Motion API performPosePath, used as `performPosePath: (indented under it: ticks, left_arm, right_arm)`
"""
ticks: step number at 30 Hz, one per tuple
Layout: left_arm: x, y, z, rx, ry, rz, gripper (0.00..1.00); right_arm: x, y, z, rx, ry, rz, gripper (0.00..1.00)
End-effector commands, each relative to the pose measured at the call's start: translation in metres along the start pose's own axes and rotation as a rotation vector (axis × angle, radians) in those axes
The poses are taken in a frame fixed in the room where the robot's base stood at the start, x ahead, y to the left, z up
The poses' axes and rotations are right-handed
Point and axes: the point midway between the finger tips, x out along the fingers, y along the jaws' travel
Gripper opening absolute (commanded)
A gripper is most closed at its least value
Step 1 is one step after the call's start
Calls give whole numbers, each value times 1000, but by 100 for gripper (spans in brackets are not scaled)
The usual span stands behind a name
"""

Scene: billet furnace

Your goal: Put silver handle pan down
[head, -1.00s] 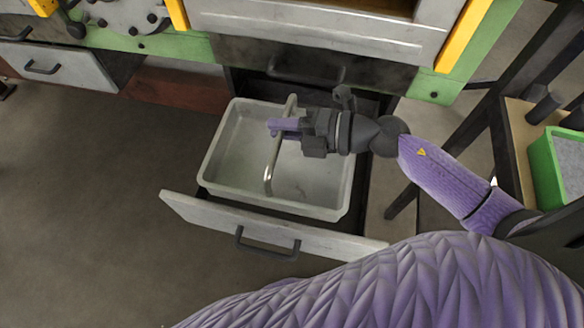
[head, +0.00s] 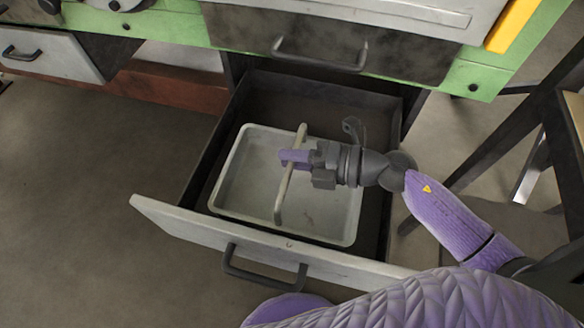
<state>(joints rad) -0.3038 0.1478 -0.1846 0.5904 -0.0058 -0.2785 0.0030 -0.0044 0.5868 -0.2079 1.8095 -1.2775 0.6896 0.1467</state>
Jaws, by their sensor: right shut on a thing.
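The pan is a pale grey rectangular tub (head: 240,190) with a curved silver handle (head: 283,197) arching over its middle. It sits inside the open drawer (head: 190,222), toward the drawer's front. My right gripper (head: 292,158) reaches in from the right and is shut on the upper part of the handle. The gripper hides a short stretch of the handle. Whether the pan's underside touches the drawer floor is hidden. My left gripper is not in view.
The drawer's dark floor shows behind the pan (head: 310,97). A dark closed drawer front with a handle (head: 320,55) lies above. A grey drawer (head: 50,55) is at the upper left. Dark stand legs (head: 510,130) are at the right. Open floor lies at left.

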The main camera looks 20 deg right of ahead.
Motion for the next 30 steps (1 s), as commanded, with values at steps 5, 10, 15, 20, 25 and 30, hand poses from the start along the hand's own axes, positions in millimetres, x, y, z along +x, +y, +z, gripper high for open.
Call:
performPosePath:
  ticks: [5, 10, 15, 20, 25, 30]
  left_arm:
    - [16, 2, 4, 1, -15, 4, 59]
    - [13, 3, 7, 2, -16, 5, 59]
    - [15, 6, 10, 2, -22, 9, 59]
    - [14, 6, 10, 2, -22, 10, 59]
    - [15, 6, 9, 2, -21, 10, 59]
    - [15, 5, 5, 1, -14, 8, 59]
  right_arm:
    - [4, -22, 0, 1, -1, 1, 0]
    - [4, -19, 0, 0, 0, 2, 0]
    - [4, -22, 0, 1, 0, 0, 29]
    - [4, -22, 0, 0, 0, 0, 54]
    - [4, -22, 0, 1, 0, 0, 54]
    - [4, -22, 0, 1, 0, 0, 54]
